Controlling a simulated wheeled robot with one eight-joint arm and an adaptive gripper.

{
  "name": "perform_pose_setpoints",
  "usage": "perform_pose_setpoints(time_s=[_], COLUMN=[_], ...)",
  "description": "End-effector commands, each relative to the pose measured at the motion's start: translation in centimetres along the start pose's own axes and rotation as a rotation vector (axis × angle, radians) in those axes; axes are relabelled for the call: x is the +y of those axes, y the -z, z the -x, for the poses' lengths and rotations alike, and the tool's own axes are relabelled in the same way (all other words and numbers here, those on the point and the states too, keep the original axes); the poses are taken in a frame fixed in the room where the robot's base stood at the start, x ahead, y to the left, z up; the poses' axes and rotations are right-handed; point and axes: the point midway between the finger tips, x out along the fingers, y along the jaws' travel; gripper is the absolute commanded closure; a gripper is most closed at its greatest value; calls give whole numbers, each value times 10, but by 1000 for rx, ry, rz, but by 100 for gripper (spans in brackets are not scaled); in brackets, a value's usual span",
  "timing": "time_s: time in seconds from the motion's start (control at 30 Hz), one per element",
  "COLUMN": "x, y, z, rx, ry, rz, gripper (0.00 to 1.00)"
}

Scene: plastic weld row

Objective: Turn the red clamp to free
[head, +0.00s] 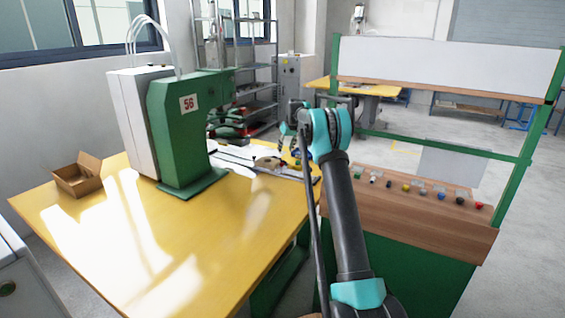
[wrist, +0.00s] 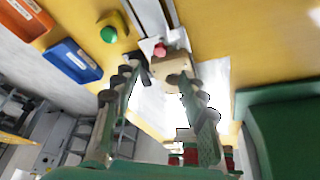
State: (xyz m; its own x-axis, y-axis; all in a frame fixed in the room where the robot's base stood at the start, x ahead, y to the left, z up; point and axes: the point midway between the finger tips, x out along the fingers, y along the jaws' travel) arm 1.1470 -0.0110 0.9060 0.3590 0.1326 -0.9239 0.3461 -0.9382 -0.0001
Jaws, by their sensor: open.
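The red clamp (wrist: 160,49) shows in the wrist view as a small red knob-like piece by a beige block (wrist: 176,66), on a pale strip. Its turned position cannot be read. My gripper (wrist: 155,73) is open, its two fingers apart, with the red piece showing beyond the gap between the tips. I see no contact. In the head view my gripper (head: 290,138) is over the far right part of the yellow table, above the pale fixture (head: 268,162). My arm partly hides that area, and the red piece cannot be made out there.
The green machine marked 56 (head: 187,120) stands left of the fixture on the yellow table (head: 200,240). A cardboard box (head: 77,178) is at the left. A wooden panel with several buttons (head: 430,210) is at the right. The wrist view shows a blue bin (wrist: 72,61) and orange bin (wrist: 25,16).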

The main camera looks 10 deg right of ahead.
Motion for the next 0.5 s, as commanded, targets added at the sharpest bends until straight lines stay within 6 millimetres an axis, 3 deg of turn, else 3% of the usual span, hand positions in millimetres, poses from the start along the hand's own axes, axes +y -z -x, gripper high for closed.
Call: perform_pose_setpoints(time_s=[0.3, 0.5], x=[-1, -1], y=[0, 0], z=[-63, -88], rx=[0, 0], ry=[0, 0], rz=[0, 0], gripper=[57, 57])
